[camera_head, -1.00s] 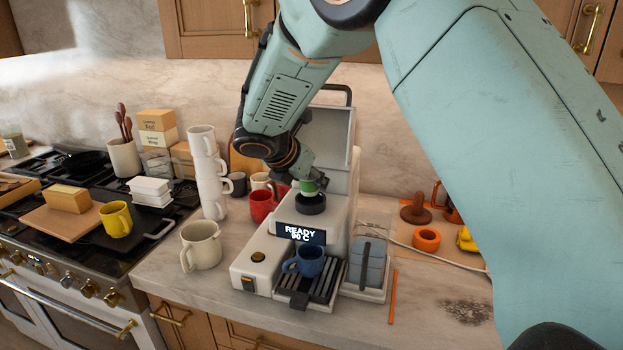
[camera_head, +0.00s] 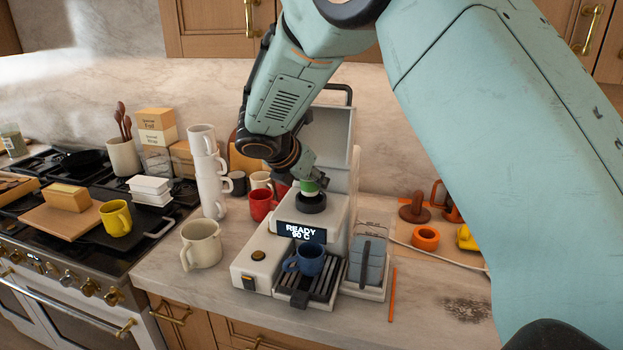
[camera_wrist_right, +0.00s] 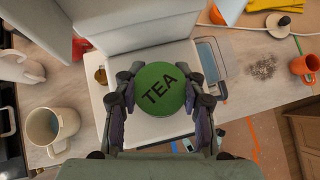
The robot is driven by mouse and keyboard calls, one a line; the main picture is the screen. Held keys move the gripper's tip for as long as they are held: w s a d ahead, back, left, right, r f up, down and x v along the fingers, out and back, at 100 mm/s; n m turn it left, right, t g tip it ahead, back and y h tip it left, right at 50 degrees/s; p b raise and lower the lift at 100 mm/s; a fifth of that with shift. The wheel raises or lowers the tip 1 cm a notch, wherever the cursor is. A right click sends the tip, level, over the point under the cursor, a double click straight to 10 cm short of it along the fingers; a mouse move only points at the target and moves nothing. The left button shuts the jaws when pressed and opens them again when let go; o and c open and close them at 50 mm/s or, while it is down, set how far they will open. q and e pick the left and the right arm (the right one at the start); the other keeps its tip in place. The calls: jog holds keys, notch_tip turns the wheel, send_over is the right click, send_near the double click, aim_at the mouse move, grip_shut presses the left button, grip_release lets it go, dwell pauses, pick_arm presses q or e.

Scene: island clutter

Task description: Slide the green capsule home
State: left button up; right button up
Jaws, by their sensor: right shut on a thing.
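The green capsule (camera_head: 309,186) has a round green lid marked TEA, seen from above in the wrist view (camera_wrist_right: 160,89). My right gripper (camera_head: 309,181) is shut on it, with one finger on each side of the lid in the wrist view. The capsule is over the black ring (camera_head: 311,204) on top of the white coffee machine (camera_head: 258,255). Its pale lower part shows just above the ring; I cannot tell whether it has entered the opening. The machine's display (camera_head: 301,233) reads READY 90 C. My left gripper is not in view.
A blue mug (camera_head: 307,260) stands on the machine's drip grate. A stack of white cups (camera_head: 211,185), a red mug (camera_head: 262,204) and a cream mug (camera_head: 201,244) stand to the left. A blue-grey container (camera_head: 368,262) sits close on the right. The machine's tall grey back rises behind the ring.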

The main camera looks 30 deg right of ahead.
jog(key=shift+f, duration=0.2)
jog(key=shift+d+f, duration=0.2)
jog(key=shift+a+f, duration=0.1)
jog(key=shift+f, duration=0.1)
jog(key=shift+a+f+b, duration=0.1)
jog(key=shift+f+b, duration=0.1)
jog(key=shift+b, duration=0.2)
jog(key=o, duration=0.7)
jog(key=shift+s, duration=0.15)
jog(key=shift+c, duration=0.2)
jog(key=shift+o, duration=1.2)
jog(key=shift+f, duration=0.1)
jog(key=shift+w, duration=0.2)
